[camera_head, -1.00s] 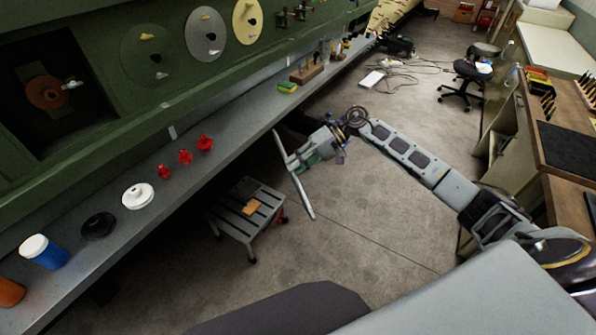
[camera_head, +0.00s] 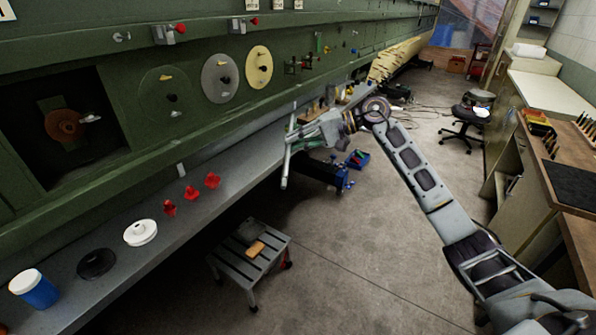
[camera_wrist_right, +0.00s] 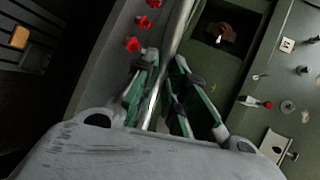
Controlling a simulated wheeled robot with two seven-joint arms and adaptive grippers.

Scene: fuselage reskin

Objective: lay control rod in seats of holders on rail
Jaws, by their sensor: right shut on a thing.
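The control rod (camera_head: 287,165) is a thin pale grey bar. It stands nearly upright in the head view, in front of the green fuselage wall. My right gripper (camera_head: 297,135) is shut on it. In the wrist view the rod (camera_wrist_right: 180,28) runs between the green-sided fingers of the right gripper (camera_wrist_right: 163,62). Three red pieces (camera_head: 191,192) sit in a row on the grey ledge, apart from the rod; I cannot tell whether they are the holders. Small dark brackets (camera_head: 300,65) are fixed on the green wall. My left gripper is not in view.
The grey ledge (camera_head: 125,270) along the wall also carries a white disc (camera_head: 140,232), a black disc (camera_head: 96,263) and a blue cup (camera_head: 34,288). A grey step stool (camera_head: 250,262) stands on the floor below. A workbench (camera_head: 560,190) is at the right. The floor between is mostly clear.

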